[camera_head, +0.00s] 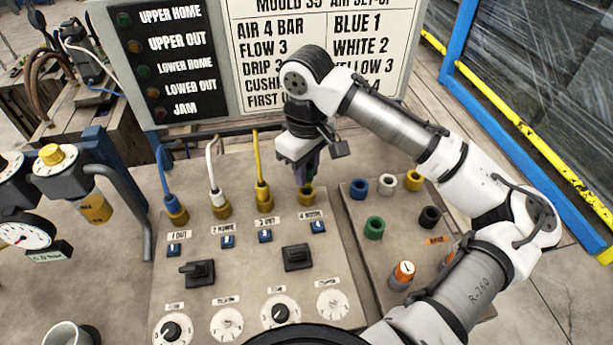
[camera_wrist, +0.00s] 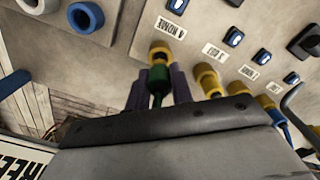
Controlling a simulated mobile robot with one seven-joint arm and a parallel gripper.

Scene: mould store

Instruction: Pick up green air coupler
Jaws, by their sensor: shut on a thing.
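My gripper (camera_head: 306,168) points down at the fourth brass fitting (camera_head: 306,197) on the beige panel. In the wrist view, its two purple fingers (camera_wrist: 159,88) are shut on a green coupler (camera_wrist: 158,76). The coupler's end is at the brass fitting, which also shows in the wrist view (camera_wrist: 160,51). I cannot tell whether it is fully seated. In the head view the fingers mostly hide this coupler. Another green piece, a ring-shaped one (camera_head: 375,228), stands on the side plate to the right.
Blue (camera_head: 171,201), white (camera_head: 218,204) and yellow (camera_head: 263,190) hoses rise from the neighbouring brass fittings on the left. The side plate (camera_head: 400,208) holds several coloured rings and an orange-topped cylinder (camera_head: 403,272). A sign board (camera_head: 250,40) stands close behind my gripper.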

